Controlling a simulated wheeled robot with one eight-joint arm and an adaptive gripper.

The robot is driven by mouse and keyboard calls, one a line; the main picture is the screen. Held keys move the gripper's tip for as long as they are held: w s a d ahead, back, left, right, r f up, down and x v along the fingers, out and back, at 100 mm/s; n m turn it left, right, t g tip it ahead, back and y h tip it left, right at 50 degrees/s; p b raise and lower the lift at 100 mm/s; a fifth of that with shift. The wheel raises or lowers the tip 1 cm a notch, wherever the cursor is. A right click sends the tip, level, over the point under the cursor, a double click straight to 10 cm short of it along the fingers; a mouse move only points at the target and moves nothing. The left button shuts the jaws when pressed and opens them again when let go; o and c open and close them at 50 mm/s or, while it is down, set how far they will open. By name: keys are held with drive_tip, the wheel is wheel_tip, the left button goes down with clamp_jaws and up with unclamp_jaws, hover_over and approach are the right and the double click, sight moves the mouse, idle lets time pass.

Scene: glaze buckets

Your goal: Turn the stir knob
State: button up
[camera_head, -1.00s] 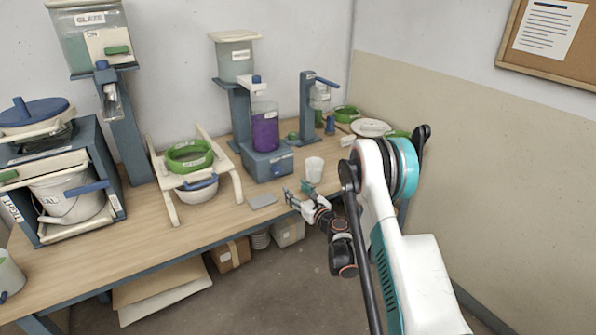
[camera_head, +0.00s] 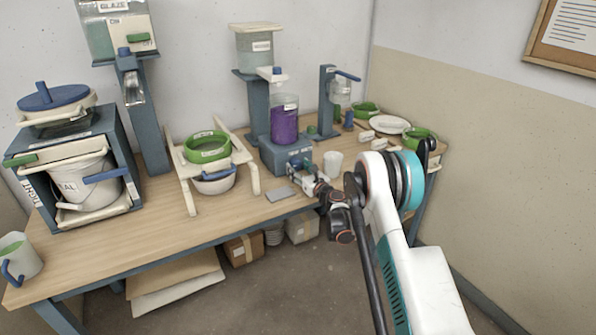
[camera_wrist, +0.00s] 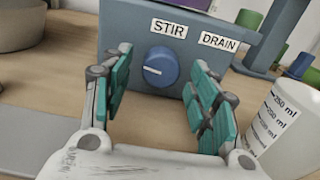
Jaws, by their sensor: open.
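The stir knob (camera_wrist: 160,67) is a round blue dial with a white pointer line, set in the front of a blue-grey base under a STIR label (camera_wrist: 168,29). In the wrist view my gripper (camera_wrist: 160,82) is open, its teal-padded fingers to the left and right of the knob, with no contact that I can make out. In the head view my gripper (camera_head: 306,174) is in front of the mixer base (camera_head: 272,158) and hides the knob. A clear vessel of purple liquid (camera_head: 284,122) stands on that base.
A white measuring cup (camera_wrist: 285,120) stands close to the right of my gripper; it also shows in the head view (camera_head: 333,163). A DRAIN label (camera_wrist: 219,42) is right of STIR. A flat grey plate (camera_head: 280,194) lies on the table (camera_head: 150,238). A green sieve (camera_head: 206,147) stands further left.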

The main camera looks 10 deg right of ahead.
drive_tip(key=shift+w+a, duration=0.2)
drive_tip(key=shift+w, duration=0.4)
drive_tip(key=c, duration=1.1)
drive_tip(key=shift+o, duration=0.2)
drive_tip(key=shift+n, duration=0.3)
drive_tip(key=n, duration=0.3)
drive_tip(key=shift+n, duration=0.4)
drive_tip(key=n, duration=0.3)
drive_tip(key=shift+d, duration=0.1)
drive_tip(key=n, duration=0.5)
drive_tip(key=shift+r+n, duration=0.1)
drive_tip(key=shift+n, duration=1.4)
